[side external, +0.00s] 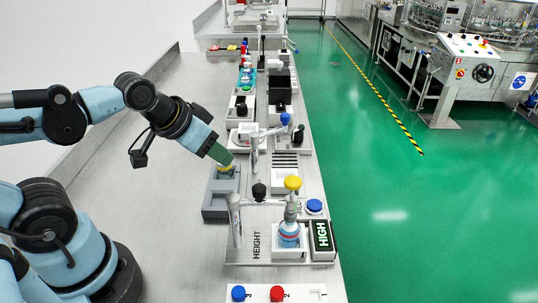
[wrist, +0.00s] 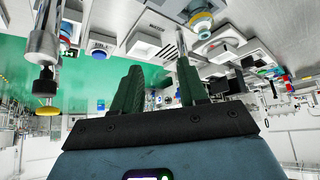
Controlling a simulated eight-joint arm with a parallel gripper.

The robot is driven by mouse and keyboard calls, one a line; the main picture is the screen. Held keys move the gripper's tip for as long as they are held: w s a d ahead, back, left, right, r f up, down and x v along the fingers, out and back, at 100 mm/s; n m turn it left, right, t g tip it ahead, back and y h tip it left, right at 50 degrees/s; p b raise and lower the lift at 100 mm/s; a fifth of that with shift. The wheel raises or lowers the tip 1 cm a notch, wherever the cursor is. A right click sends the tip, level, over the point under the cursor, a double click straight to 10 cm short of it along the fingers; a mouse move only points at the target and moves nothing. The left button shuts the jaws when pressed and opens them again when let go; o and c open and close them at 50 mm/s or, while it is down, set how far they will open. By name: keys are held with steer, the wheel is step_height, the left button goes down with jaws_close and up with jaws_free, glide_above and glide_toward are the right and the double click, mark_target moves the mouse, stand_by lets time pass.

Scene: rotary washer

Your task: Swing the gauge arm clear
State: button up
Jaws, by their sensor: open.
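The gauge arm (side external: 270,203) is a metal bar on an upright post (side external: 236,222) at the HEIGHT station. It reaches right over a blue-and-white bottle (side external: 289,234). A black knob (side external: 258,191) and a yellow knob (side external: 292,183) stand on it. In the wrist view the post (wrist: 44,35), black knob (wrist: 45,80) and yellow knob (wrist: 46,111) show at the left. My gripper (side external: 227,160) is behind and left of the gauge arm, apart from it, over a grey fixture. Its green fingers (wrist: 160,66) are apart with nothing seen between them.
The grey fixture (side external: 212,210) holds a small yellow-and-blue item (side external: 226,171) close under my fingers. A lit HIGH display (side external: 321,236) and a blue button (side external: 314,206) sit right of the bottle. Other stations with posts stand behind. Bare bench lies left.

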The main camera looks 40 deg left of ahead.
steer(key=shift+o, duration=0.7)
steer(key=m+g, duration=0.7)
steer(key=m, duration=1.1)
glide_toward(259, 187)
step_height(259, 187, down, 8)
steer(key=shift+w+f, duration=0.15)
steer(key=shift+f, duration=0.1)
jaws_close()
